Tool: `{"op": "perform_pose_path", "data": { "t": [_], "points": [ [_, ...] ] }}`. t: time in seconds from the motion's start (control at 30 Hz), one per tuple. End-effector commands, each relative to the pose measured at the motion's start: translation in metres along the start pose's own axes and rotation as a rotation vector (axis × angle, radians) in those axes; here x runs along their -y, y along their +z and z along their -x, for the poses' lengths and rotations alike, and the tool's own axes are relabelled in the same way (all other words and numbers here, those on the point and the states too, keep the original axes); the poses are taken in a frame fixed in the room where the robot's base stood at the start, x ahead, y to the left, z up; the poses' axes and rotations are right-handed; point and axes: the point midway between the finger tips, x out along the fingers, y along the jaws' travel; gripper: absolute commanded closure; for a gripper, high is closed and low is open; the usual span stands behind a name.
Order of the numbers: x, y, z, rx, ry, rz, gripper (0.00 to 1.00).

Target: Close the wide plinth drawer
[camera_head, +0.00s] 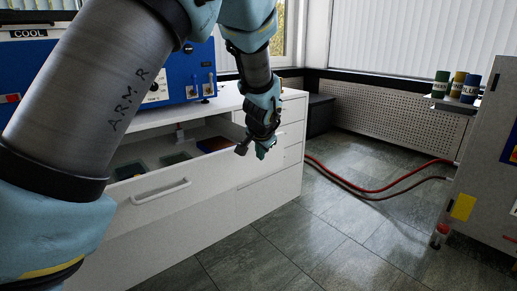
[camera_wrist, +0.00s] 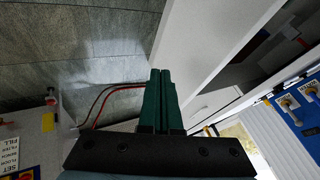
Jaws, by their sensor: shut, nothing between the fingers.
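The wide plinth drawer (camera_head: 211,184) is pulled open from the white cabinet, its inside showing behind the front panel. A white bar handle (camera_head: 160,191) is on its front. The drawer front also shows in the wrist view as a white panel (camera_wrist: 205,45). My gripper (camera_head: 262,153) is near the right end of the drawer front. In the wrist view its green fingers (camera_wrist: 160,73) are together and empty, beside the white panel. I cannot tell whether they touch it. My arm covers the drawer's left part in the head view.
Dark green and red items lie inside the drawer. A blue machine (camera_head: 180,75) stands on the white cabinet (camera_head: 288,190). Red hoses (camera_head: 375,190) cross the floor at right, leading to a grey machine (camera_head: 485,160). The tiled floor in front is clear.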

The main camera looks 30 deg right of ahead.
Motion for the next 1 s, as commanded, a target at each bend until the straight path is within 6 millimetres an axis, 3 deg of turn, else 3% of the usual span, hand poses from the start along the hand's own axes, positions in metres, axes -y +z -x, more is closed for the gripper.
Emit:
{"op": "perform_pose_path", "data": {
  "t": [0.1, 0.2, 0.5, 1.0],
  "points": [
    [0.000, 0.002, -0.028, 0.004, -0.001, 0.000, 1.00],
    [0.006, 0.001, -0.042, 0.001, -0.001, 0.003, 1.00],
    [0.033, 0.001, -0.054, 0.001, 0.000, 0.002, 1.00],
    [0.036, 0.000, -0.056, 0.001, 0.000, 0.000, 1.00]
  ]
}}
